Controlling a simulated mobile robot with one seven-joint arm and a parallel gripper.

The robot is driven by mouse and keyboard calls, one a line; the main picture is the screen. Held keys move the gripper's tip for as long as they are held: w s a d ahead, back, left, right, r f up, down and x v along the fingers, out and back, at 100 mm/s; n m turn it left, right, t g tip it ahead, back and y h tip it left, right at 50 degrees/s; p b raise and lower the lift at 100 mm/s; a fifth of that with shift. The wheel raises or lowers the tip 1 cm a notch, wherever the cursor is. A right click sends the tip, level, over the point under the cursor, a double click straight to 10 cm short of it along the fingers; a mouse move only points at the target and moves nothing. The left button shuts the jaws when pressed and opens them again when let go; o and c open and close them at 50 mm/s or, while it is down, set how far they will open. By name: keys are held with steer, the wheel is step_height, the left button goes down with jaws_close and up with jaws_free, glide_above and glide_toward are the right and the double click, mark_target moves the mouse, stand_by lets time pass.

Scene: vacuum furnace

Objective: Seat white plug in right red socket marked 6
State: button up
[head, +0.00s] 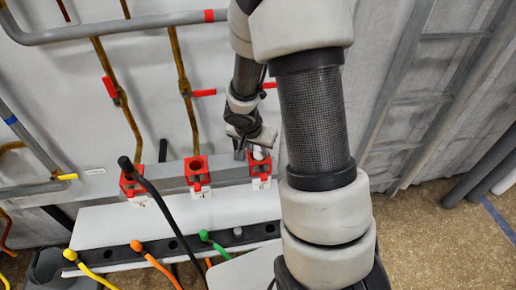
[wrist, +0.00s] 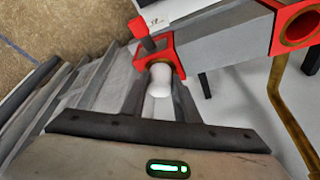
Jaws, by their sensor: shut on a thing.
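The white plug (wrist: 160,80) is between the fingers of my gripper (wrist: 160,107) in the wrist view, its far end at the mouth of the right red socket (wrist: 168,50). I cannot tell how deep it sits. In the head view, my gripper (head: 248,143) is above and slightly left of that socket (head: 261,171), shut on the white plug (head: 258,154), which shows just over the socket. The white tag (head: 261,184) below the socket is too small to read. My gripper hides part of the plug.
Middle (head: 197,168) and left (head: 131,187) red sockets share the grey rail. Orange, yellow and green cables (head: 150,256) plug into a dark strip in front. Brass pipes (head: 183,85) with red handles stand behind.

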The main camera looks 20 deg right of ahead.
steer(key=shift+f+b, duration=0.2)
steer(key=shift+b, duration=0.15)
stand_by(0.3)
steer(key=o, duration=1.2)
steer(key=p+v, duration=0.3)
steer(key=v, duration=1.4)
steer(key=shift+r+p, duration=0.25)
steer(key=shift+p, duration=0.05)
steer(key=shift+w, duration=0.1)
steer(key=s+a+r+n+t+y, duration=0.2)
steer(key=s+r+n, duration=0.7)
steer(key=s+r, duration=0.5)
steer(key=shift+s+a+y, duration=0.35)
steer(key=shift+a+y, duration=0.25)
steer(key=shift+a, duration=0.55)
